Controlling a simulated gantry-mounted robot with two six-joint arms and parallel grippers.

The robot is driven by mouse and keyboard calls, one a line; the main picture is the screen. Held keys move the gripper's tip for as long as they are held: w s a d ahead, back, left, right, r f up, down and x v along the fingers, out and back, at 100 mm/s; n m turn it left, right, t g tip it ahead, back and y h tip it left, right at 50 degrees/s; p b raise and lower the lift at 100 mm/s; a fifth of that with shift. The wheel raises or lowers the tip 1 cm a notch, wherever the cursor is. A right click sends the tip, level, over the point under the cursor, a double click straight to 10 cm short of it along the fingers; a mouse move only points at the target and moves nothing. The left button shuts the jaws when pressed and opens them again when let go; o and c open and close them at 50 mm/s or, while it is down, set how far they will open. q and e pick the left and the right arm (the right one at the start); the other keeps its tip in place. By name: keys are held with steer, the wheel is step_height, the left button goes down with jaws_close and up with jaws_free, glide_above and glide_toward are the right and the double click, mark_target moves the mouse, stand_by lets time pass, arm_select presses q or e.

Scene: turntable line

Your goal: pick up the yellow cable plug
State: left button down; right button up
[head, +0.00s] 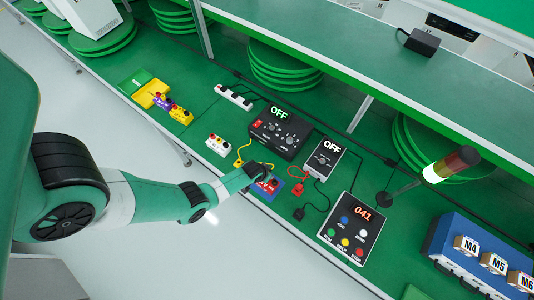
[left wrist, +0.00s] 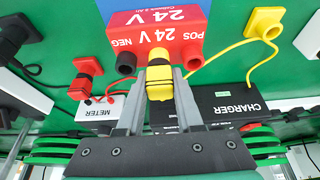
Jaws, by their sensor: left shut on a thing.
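My left gripper (left wrist: 160,88) is shut on a yellow plug (left wrist: 159,72), held between its two fingertips in the left wrist view. The plug is beside the red 24 V block (left wrist: 150,30); I cannot tell whether it touches the block. A yellow cable (left wrist: 222,52) runs from near the held plug towards a second yellow plug (left wrist: 264,20). In the head view my left gripper (head: 258,170) hangs over the 24 V block (head: 268,186) and hides most of the held plug. The second yellow plug (head: 238,163) lies to its left. My right gripper is not in view.
The black charger (head: 280,131) and meter (head: 325,157) stand behind the block. A red plug (head: 297,190) lies to its right, near a panel (head: 352,230) with buttons. A white socket block (head: 219,145) stands to the left. The bench's front edge runs close by.

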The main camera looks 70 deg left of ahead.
arm_select(q)
steer(key=shift+r, duration=0.15)
steer(key=shift+r, duration=0.25)
step_height(320, 180, up, 3)
steer(key=shift+f+p, duration=0.1)
steer(key=shift+p, duration=0.8)
steer(key=s+d+r+p, duration=0.6)
steer(key=s+d+r, duration=0.2)
steer(key=s, duration=0.3)
steer(key=shift+d+r+p, duration=0.2)
steer(key=shift+r+p, duration=0.2)
steer(key=shift+r, duration=0.3)
steer(key=shift+s, duration=0.1)
